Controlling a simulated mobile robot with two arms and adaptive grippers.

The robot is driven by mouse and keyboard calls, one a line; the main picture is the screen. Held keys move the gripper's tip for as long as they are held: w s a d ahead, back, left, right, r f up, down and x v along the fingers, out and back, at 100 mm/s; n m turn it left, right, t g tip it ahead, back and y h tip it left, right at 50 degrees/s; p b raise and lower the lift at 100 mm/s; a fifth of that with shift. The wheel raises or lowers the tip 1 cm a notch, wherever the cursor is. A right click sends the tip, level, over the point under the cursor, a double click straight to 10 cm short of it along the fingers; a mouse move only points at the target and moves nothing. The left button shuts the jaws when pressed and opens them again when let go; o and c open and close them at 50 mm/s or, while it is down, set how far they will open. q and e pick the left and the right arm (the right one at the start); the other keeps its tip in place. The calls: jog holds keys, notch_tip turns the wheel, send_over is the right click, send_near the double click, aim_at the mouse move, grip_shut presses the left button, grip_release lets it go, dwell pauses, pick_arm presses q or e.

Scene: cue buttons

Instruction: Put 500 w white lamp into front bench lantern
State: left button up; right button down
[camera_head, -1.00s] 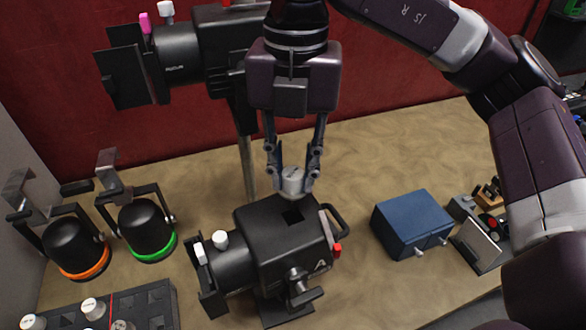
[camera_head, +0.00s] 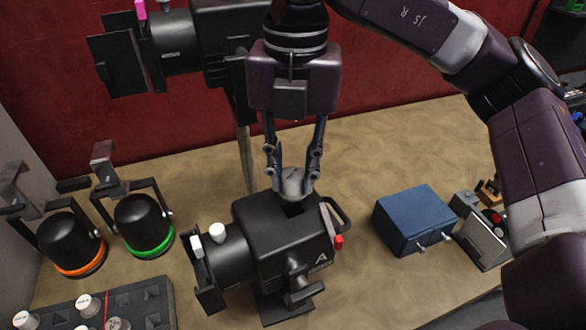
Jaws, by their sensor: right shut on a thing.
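My right gripper (camera_head: 294,182) points down and is shut on a white-capped lamp (camera_head: 292,186). The lamp is right above the square opening in the top of the black front bench lantern (camera_head: 270,240), marked A. Its lower part is hidden, and I cannot tell how far it is inside the opening. The lantern stands on the bench with its lens end facing left. My left gripper is not in view.
A second black lantern (camera_head: 215,45) stands on a pole behind. Two black lamps with orange (camera_head: 72,240) and green (camera_head: 142,225) rims stand left. A dark tray (camera_head: 150,300) holds several white-capped lamps.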

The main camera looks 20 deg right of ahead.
aim_at(293, 192)
jog(key=shift+f+b, duration=1.9)
jog(key=shift+f, duration=0.2)
jog(key=c, duration=1.6)
grip_release()
jog(key=shift+r, duration=0.1)
notch_tip(293, 192, up, 12)
jog(key=shift+f, duration=0.1)
